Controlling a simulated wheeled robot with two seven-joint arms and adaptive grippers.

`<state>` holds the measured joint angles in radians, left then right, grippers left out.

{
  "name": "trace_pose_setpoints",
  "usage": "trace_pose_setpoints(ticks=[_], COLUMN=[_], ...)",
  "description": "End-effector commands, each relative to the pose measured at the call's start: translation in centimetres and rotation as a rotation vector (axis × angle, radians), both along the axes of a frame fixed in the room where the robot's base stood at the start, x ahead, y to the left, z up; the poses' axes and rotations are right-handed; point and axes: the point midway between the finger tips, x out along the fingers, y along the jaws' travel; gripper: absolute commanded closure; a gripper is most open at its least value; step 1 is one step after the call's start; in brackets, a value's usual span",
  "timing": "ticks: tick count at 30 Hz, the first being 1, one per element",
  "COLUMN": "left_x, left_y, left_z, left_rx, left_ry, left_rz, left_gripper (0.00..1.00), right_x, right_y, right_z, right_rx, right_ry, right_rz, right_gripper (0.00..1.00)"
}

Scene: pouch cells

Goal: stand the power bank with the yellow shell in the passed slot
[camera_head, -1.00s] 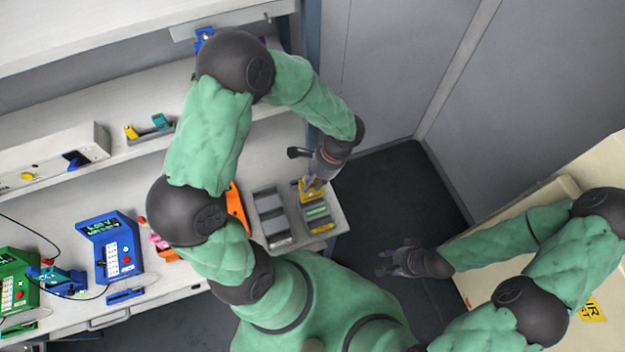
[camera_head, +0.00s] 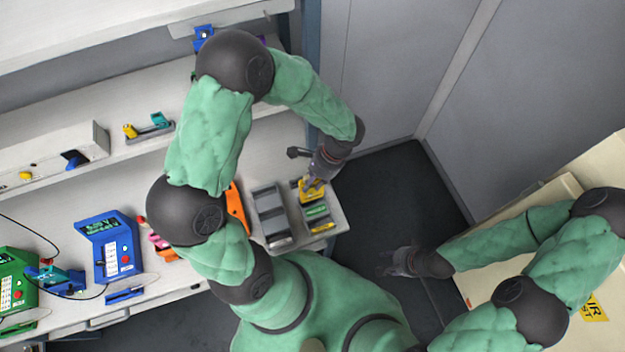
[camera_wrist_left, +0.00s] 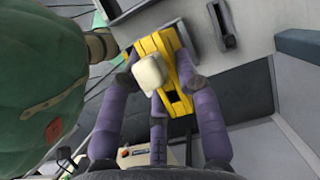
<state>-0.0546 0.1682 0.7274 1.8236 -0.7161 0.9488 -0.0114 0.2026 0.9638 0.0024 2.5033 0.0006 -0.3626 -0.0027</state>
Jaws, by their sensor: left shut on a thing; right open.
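My left gripper (camera_head: 313,184) is shut on a yellow thing, apparently the yellow-shelled power bank (camera_head: 314,196), at the back end of a tray (camera_head: 333,214) on the right of the bench. In the left wrist view the yellow body (camera_wrist_left: 184,70) with dark openings shows between the purple fingers (camera_wrist_left: 165,85); a cream block (camera_wrist_left: 151,72) covers part of it. I cannot tell whether it touches the tray. The tray also holds a green piece (camera_head: 316,211) and a yellow piece (camera_head: 322,227). No label identifies the passed slot. My right gripper (camera_head: 390,262) is open and empty, away from the bench.
A grey compartment tray (camera_head: 270,204) stands left of the gripper, beside an orange piece (camera_head: 238,208). Blue (camera_head: 112,246) and green (camera_head: 14,280) devices stand further left. A shelf holder (camera_head: 150,134) carries yellow and teal pieces. The bench's right edge is close.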

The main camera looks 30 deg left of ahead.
Motion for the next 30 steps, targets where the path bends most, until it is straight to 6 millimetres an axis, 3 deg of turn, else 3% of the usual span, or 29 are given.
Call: trace_pose_setpoints(ticks=[30], left_x=[0.0], left_y=[0.0], left_z=[-2.0], left_rx=[0.0], left_ry=[0.0], left_rz=[0.001], left_gripper=[1.0], right_x=[0.0], right_y=[0.0], right_z=[-1.6], right_rx=[0.0], right_ry=[0.0], right_rz=[0.0], right_gripper=[0.57])
